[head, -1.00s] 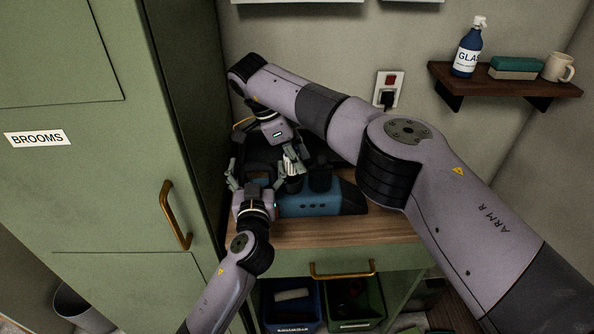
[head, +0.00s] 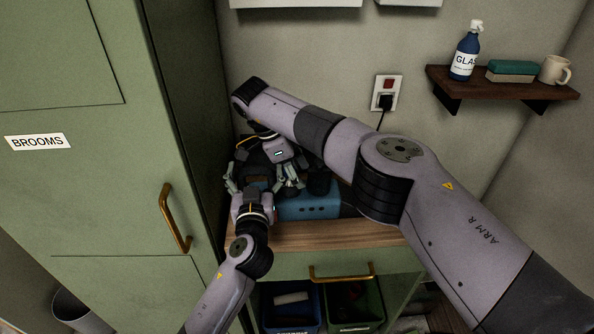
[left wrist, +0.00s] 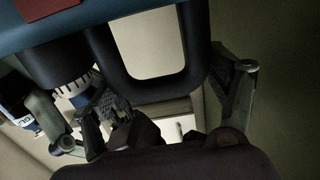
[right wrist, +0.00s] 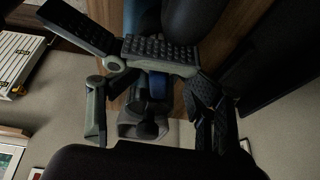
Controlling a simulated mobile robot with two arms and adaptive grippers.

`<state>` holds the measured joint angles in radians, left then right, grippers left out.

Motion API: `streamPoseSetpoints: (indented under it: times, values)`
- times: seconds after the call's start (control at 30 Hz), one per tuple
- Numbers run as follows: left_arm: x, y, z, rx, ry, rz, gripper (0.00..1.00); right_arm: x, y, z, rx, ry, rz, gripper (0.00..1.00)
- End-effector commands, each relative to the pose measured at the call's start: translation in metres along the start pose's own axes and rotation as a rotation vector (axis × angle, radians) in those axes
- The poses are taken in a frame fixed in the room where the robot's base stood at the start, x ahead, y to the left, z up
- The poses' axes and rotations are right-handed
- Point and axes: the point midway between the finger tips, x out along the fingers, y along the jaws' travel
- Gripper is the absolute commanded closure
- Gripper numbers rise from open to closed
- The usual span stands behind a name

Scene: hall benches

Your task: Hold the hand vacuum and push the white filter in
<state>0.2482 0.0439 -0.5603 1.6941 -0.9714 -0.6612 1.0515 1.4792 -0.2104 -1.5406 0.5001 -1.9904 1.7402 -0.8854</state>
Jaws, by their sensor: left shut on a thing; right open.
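The hand vacuum has a blue body (head: 312,207) with black cylindrical parts (head: 319,181) on top, on the wooden bench. My left gripper (head: 250,188) is shut on its black handle (left wrist: 196,70), whose loop fills the upper middle of the left wrist view. A white ribbed edge, apparently the filter (left wrist: 74,87), shows at the end of a black cylinder there. My right gripper (head: 287,180) is open, just right of my left gripper and close over the vacuum's top. Its fingers hide the filter in the head view, so I cannot tell whether they touch it.
The tall green cabinet (head: 100,200) stands close on the left. A wall socket (head: 387,93) with a plug is behind. Bins (head: 354,305) are under the bench. The bench front (head: 340,235) is clear.

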Motion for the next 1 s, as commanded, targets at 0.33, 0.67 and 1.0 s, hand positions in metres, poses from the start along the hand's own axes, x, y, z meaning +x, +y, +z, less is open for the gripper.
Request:
streamPoseSetpoints:
  times: [0.33,0.67,1.0]
  values:
    - [0.000,0.003,-0.004,-0.002,0.008,0.008,0.40,-0.002,0.004,0.007,-0.017,-0.012,0.007,0.53]
    - [0.000,0.002,-0.002,-0.002,0.004,0.006,0.40,-0.057,0.003,0.005,-0.011,-0.007,0.001,0.53]
    - [0.000,0.001,0.000,-0.002,-0.001,0.003,0.40,-0.079,0.002,0.003,-0.010,-0.005,0.002,0.53]
